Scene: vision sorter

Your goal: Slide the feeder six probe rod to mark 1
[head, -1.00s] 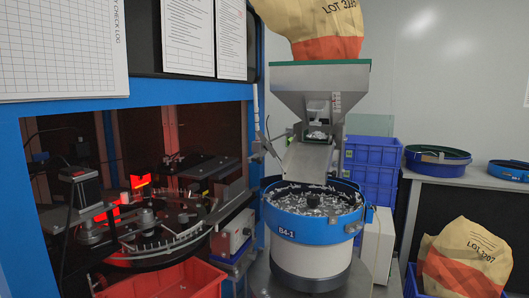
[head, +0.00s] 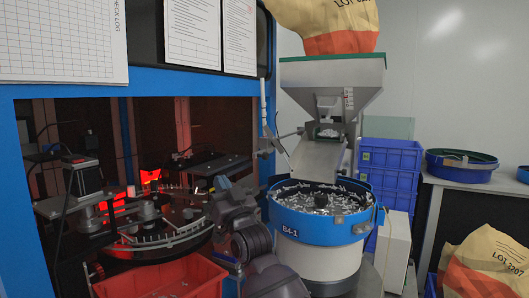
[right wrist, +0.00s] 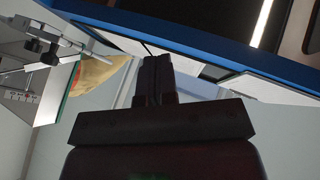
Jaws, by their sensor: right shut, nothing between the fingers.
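The feeder's hopper (head: 318,82) stands over the blue bowl marked B4-1 (head: 290,234), with a small marked strip (head: 348,99) on its front. In the right wrist view a bracket with thin metal rods (right wrist: 52,46) is at the upper left, near a marked plate (right wrist: 18,97). I cannot tell for sure which rod is the probe rod. My right gripper (head: 224,188) is left of the bowl in the head view, apart from the hopper. Its fingers (right wrist: 156,62) are shut and empty in the right wrist view. My left gripper is not in view.
The blue machine frame (head: 140,92) and its dial (head: 160,240) are at left, above a red bin (head: 180,278). Blue crates (head: 388,157) stand behind the bowl. A paper sack (head: 485,262) is at lower right. A sack (head: 335,42) sits above the hopper.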

